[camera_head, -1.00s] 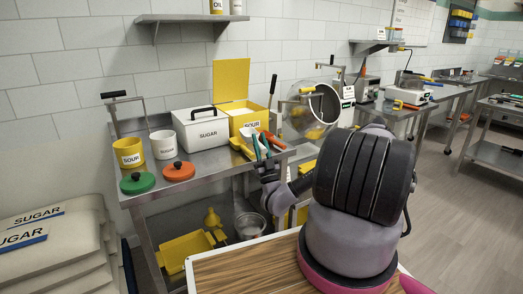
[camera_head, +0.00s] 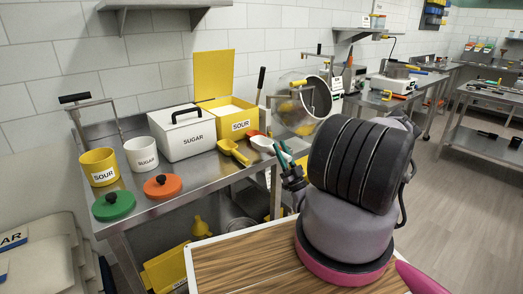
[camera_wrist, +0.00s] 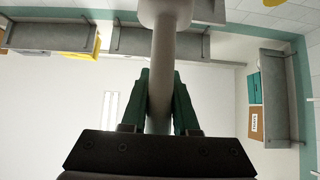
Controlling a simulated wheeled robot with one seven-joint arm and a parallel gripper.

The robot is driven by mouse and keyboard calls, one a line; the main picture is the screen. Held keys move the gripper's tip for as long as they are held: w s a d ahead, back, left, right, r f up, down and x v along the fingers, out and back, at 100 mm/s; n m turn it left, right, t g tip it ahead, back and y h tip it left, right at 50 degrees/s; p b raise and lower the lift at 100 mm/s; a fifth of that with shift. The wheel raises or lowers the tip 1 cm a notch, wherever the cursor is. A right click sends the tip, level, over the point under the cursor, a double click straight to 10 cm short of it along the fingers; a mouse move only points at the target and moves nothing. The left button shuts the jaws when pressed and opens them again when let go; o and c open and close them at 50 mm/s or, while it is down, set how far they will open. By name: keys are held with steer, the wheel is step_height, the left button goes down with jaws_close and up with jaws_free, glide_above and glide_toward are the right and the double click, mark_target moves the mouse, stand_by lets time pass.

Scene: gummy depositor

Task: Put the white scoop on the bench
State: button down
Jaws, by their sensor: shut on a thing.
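My gripper (camera_head: 283,157), with green fingers, is at the right edge of the steel bench (camera_head: 150,205). It is shut on the handle of the white scoop (camera_head: 262,143), whose bowl points left toward the bench's right end. I cannot tell whether the bowl touches the bench. In the wrist view the pale scoop handle (camera_wrist: 162,75) runs between the green fingers (camera_wrist: 160,105), with the bowl cut off at the top edge.
A yellow scoop (camera_head: 235,152) and a red item (camera_head: 254,134) lie close by. The SUGAR box (camera_head: 183,133), open yellow SOUR bin (camera_head: 228,115), cups and lids (camera_head: 163,187) fill the rest. The bench's front middle is clear.

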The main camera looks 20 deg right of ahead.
mark_target(266, 149)
steer(key=w, duration=0.2)
steer(key=w+a, duration=0.1)
steer(key=w, duration=0.2)
steer(key=w+a, duration=0.1)
steer(key=w, duration=0.1)
steer(key=shift+w+a, duration=0.25)
steer(key=shift+w, duration=0.05)
steer(key=shift+w+a+f, duration=0.1)
steer(key=shift+w+f, duration=0.15)
steer(key=shift+f, duration=0.65)
steer(key=shift+w+a+f, duration=0.1)
steer(key=shift+w+f, duration=0.15)
steer(key=shift+f, duration=0.6)
steer(key=shift+f, duration=0.15)
steer(key=c, duration=0.7)
jaws_free()
steer(key=shift+s+d, duration=0.1)
steer(key=v, duration=1.1)
steer(key=shift+s+f, duration=0.25)
steer(key=shift+s+d, duration=0.1)
